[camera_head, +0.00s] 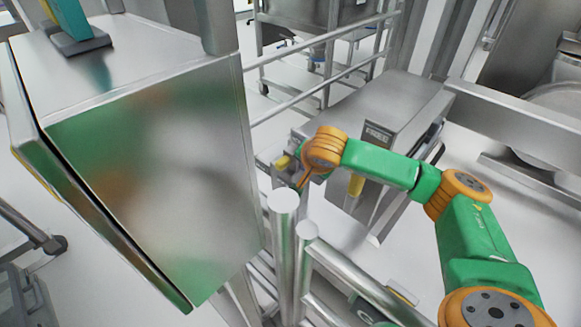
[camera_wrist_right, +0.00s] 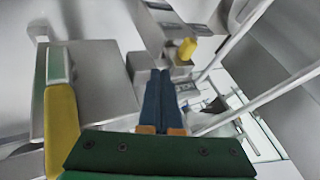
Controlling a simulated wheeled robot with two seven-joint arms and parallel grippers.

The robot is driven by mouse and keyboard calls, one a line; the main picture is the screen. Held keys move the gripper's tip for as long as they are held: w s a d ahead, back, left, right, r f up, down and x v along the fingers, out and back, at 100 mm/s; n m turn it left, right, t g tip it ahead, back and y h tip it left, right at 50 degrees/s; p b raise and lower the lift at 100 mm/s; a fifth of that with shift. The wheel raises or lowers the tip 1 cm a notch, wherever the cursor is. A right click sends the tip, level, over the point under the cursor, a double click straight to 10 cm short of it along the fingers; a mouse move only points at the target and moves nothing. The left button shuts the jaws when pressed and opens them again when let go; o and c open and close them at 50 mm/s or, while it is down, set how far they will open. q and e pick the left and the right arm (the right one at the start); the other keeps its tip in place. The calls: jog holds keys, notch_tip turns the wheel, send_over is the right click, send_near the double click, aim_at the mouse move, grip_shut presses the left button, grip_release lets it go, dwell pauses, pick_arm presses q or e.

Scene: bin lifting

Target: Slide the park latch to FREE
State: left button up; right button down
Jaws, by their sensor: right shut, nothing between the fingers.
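A grey metal housing carries a plate reading FREE (camera_head: 377,134) in the head view. A yellow grip (camera_head: 355,184) shows below that plate, partly beside my right forearm. A yellow knob (camera_wrist_right: 187,48) stands on a metal part ahead of my right gripper in the wrist view; I cannot tell for sure which yellow part it is. My right gripper (camera_wrist_right: 161,73) is shut and empty, its blue fingers together and apart from the knob in the picture. In the head view my right wrist hides most of the fingers.
A large steel bin (camera_head: 160,150) fills the left of the head view. Steel posts (camera_head: 284,230) and rails stand close below my right wrist. A grey metal block (camera_wrist_right: 95,85) lies left of the fingers in the wrist view.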

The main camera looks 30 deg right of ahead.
pick_arm(q)
jog(key=shift+d, duration=0.1)
pick_arm(e)
jog(key=b+x, duration=0.1)
jog(key=x, duration=0.3)
jog(key=w+a+b+x, duration=0.1)
jog(key=x, duration=0.2)
jog(key=w+r+b+x, duration=0.1)
jog(key=x, duration=0.3)
jog(key=shift+w+f+b, duration=0.15)
jog(key=shift+f+b, duration=0.1)
jog(key=shift+b, duration=0.15)
jog(key=shift+w+a+r, duration=0.1)
jog(key=shift+w+a, duration=0.1)
jog(key=shift+w, duration=0.3)
pick_arm(q)
jog(key=w+d, duration=0.1)
jog(key=w, duration=0.1)
jog(key=w+d+f, duration=0.1)
jog(key=d, duration=0.1)
jog(key=shift+w+d, duration=0.1)
jog(key=shift+w, duration=0.25)
